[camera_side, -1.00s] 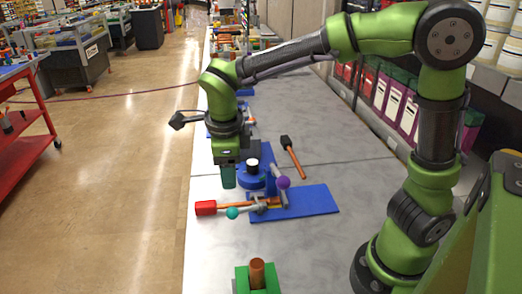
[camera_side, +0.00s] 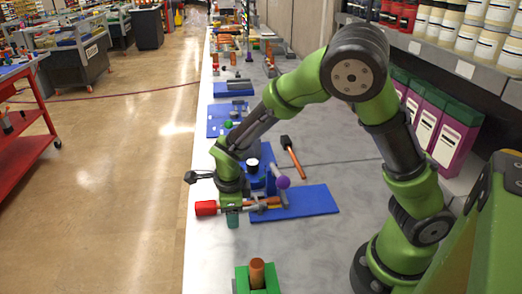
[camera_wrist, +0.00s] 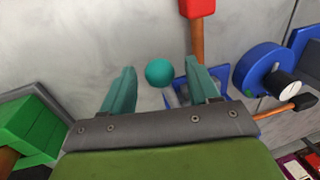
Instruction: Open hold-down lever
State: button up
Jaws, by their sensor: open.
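A lever with a red block handle (camera_side: 206,208) and an orange shaft lies at the near-left of the blue base plate (camera_side: 310,201). The same red handle (camera_wrist: 197,9) shows at the top of the wrist view. A teal ball (camera_wrist: 159,72) appears between my open fingers in the wrist view; my gripper hides it in the side view. My gripper (camera_side: 233,220) points down at the lever's shaft, its fingers apart, with no clear contact visible. A purple ball (camera_side: 283,182) stands on the blue fixture, right of my gripper. Which handle is the hold-down lever is not marked.
A blue round housing with a white-topped black cylinder (camera_side: 253,165) stands just behind. A black-headed hammer-like tool (camera_side: 291,154) lies beyond it. A green block with an orange peg (camera_side: 257,276) stands nearer the camera. Grey table is clear right of the plate.

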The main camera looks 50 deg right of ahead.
grip_shut()
dwell(0.3)
jog(key=shift+s+a, duration=0.1)
jog(key=shift+s+a+n, duration=0.3)
jog(key=shift+s+n, duration=0.4)
jog(key=shift+n, duration=0.5)
jog(key=s+n, duration=0.1)
jog(key=n, duration=0.1)
jog(key=shift+s+a+n+y, duration=0.2)
jog(key=shift+s+n+y, duration=0.1)
jog(key=shift+s+y, duration=0.1)
jog(key=shift+s+n+t, duration=0.3)
jog(key=shift+s+n, duration=0.4)
jog(key=shift+n, duration=0.5)
jog(key=shift+s+d+n+y, duration=0.15)
jog(key=shift+s+n+y, duration=0.5)
jog(key=shift+n, duration=0.65)
jog(key=shift+s, duration=0.2)
